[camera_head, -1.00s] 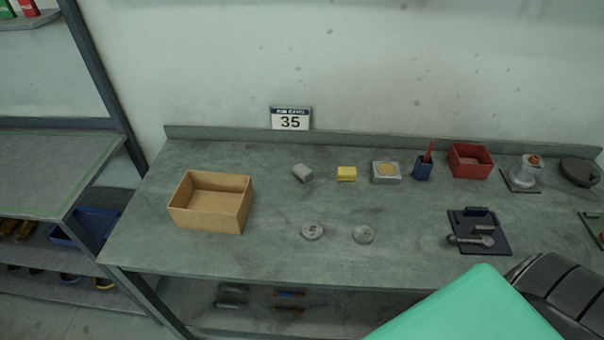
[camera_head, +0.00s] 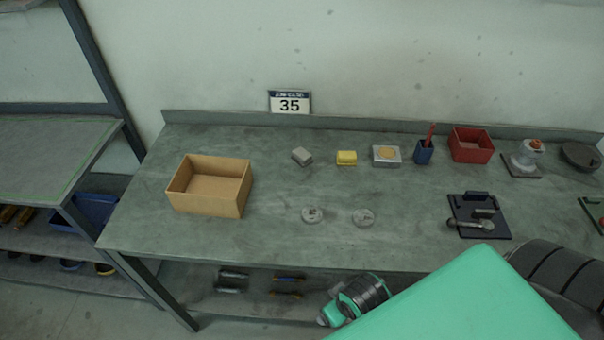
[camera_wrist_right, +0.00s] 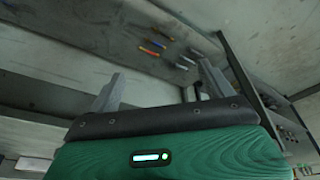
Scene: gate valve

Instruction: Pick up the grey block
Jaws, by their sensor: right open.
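The grey block (camera_head: 302,156) is a small light-grey block on the workbench, left of a yellow block (camera_head: 346,158) and near the back of the table. My right gripper (camera_wrist_right: 160,90) shows in the right wrist view with its two fingers spread apart and nothing between them. It looks toward the lower shelf, below the tabletop, away from the block. My left gripper is in neither view.
The workbench (camera_head: 140,215) also holds a cardboard box (camera_head: 240,205), two grey discs (camera_head: 312,215), a grey tray with a yellow disc (camera_head: 386,156), a blue pen cup (camera_head: 423,153), a red bin (camera_head: 471,145) and a black fixture (camera_head: 478,216). The table's front edge lies between my arm and the block.

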